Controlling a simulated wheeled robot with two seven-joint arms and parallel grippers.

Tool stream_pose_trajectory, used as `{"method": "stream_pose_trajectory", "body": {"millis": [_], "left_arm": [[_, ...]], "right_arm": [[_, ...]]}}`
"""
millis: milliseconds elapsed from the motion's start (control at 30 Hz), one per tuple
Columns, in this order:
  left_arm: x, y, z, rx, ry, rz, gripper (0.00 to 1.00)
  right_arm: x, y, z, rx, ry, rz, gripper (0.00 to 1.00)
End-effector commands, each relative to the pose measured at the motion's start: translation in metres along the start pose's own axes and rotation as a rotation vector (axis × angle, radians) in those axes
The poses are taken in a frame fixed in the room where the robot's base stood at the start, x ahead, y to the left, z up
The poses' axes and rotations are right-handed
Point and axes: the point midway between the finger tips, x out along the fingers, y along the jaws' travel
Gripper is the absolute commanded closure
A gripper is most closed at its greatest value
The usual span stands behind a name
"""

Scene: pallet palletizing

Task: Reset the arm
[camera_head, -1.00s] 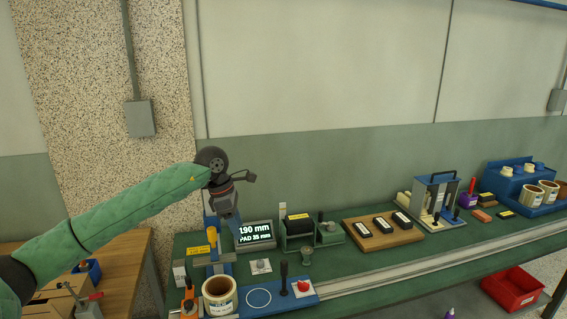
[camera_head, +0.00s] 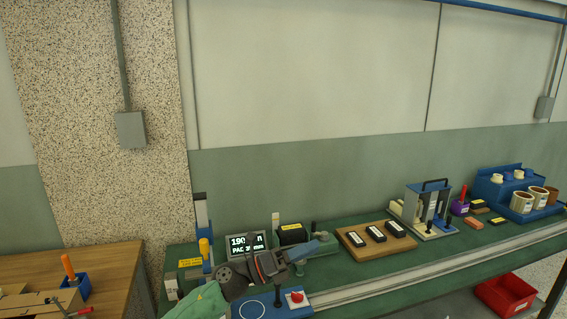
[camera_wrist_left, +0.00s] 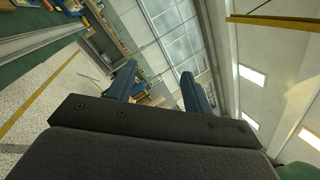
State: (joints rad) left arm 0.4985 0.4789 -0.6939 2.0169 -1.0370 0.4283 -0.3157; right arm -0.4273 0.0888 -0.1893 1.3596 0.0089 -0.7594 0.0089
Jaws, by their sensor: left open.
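My left arm's green sleeve (camera_head: 200,303) comes in low at the bottom of the head view. My right arm and gripper do not show.
A blue plate with a red button (camera_head: 297,297) lies below the gripper. A wooden board with black blocks (camera_head: 375,240), a blue-framed fixture (camera_head: 427,205) and a blue rack with cups (camera_head: 518,195) stand to the right. A red bin (camera_head: 505,294) is below the bench.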

Motion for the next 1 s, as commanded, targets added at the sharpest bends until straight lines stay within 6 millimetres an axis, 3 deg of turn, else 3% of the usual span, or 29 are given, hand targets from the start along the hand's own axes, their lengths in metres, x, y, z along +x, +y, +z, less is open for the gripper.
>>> {"method": "stream_pose_trajectory", "body": {"millis": [267, 567, 767, 1000], "left_arm": [[-0.041, 0.005, 0.016, -0.333, -0.428, 0.011, 0.49], [-0.121, 0.038, 0.009, -0.709, -0.872, 0.095, 0.49], [-0.187, 0.065, -0.023, -0.96, -1.153, 0.19, 0.49], [-0.269, 0.088, -0.092, -1.256, -1.476, 0.347, 0.49]], "right_arm": [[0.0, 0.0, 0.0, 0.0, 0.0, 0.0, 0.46], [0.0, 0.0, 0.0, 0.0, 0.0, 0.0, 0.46], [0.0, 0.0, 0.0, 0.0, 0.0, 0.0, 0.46], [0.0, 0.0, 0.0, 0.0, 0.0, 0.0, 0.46]]}}
